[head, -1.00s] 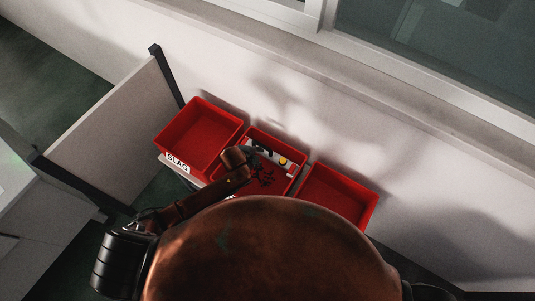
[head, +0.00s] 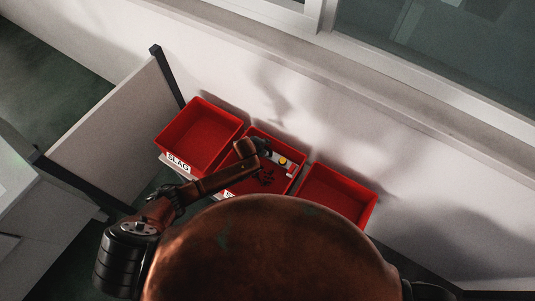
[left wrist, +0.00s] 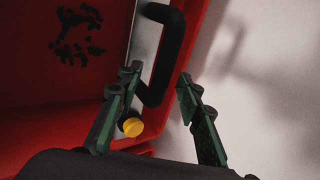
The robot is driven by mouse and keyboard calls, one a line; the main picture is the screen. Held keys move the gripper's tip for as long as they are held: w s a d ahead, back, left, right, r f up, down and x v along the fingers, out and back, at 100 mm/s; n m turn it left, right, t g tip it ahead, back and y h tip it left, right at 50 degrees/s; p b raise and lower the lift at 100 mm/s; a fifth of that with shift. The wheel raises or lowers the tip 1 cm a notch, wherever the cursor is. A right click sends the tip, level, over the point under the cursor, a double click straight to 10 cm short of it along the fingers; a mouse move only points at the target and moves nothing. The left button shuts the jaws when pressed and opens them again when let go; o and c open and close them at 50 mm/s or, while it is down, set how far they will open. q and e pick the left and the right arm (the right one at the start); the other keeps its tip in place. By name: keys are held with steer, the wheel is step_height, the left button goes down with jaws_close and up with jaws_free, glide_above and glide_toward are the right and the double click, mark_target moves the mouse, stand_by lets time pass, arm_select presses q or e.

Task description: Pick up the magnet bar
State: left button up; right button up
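The magnet bar (head: 275,157) is a pale bar with a yellow knob, lying along the far side of the middle red tray (head: 249,187). In the left wrist view its black handle (left wrist: 172,38) shows beside the tray's red wall, with the yellow knob (left wrist: 132,127) near my left finger. My left gripper (head: 266,146) is over the far edge of the middle tray, at the bar's left part. In the left wrist view its two green fingers (left wrist: 160,82) are apart, with the lower handle between or just beyond them. Contact cannot be told. My right gripper is not in view.
A red tray labelled SLAG (head: 201,137) stands left and another red tray (head: 337,196) right; both look empty. Dark bits (left wrist: 77,35) lie in the middle tray. A pale wall (head: 330,125) runs close behind the trays, and a panel (head: 115,130) stands at left.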

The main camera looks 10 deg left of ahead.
arm_select(q)
steer(key=shift+w+f, duration=0.2)
steer(key=shift+f, duration=0.15)
steer(key=shift+c, duration=0.6)
jaws_close()
steer(key=shift+d+r, duration=0.1)
